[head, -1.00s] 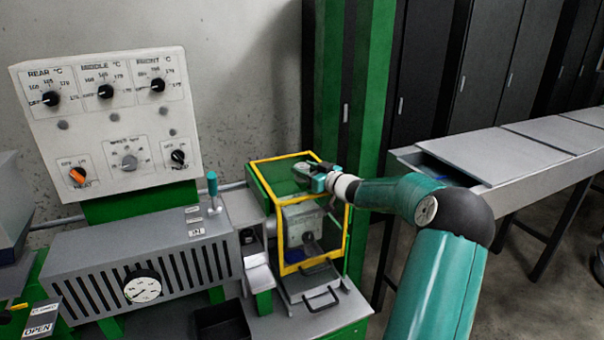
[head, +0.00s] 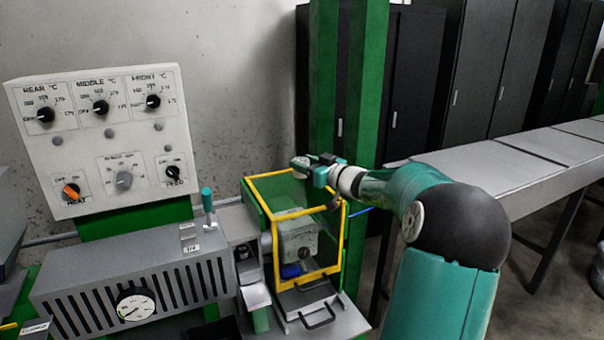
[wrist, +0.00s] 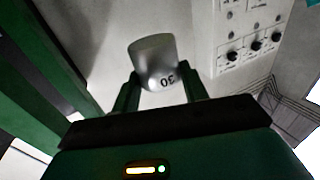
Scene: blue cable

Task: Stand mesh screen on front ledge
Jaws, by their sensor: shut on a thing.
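My gripper (head: 314,168) is above the top back of the yellow-framed guard box in the head view. In the wrist view my gripper (wrist: 160,86) is shut on a grey, rounded metal piece marked "30" (wrist: 153,58), one finger on each side. This piece may be the mesh screen; no mesh pattern can be made out. It shows small and grey at the fingertips in the head view (head: 299,161). Grey plates with dark handles (head: 318,315) lie at the machine's front, below the box. I cannot tell which surface is the front ledge.
The yellow-framed guard box (head: 276,284) encloses a grey block (head: 297,236) and something blue (head: 291,270). A thin blue cable (head: 359,211) shows right of it. A green post (head: 362,85) stands close behind. The control panel (head: 105,140) is left; a grey bench (head: 490,165) is right.

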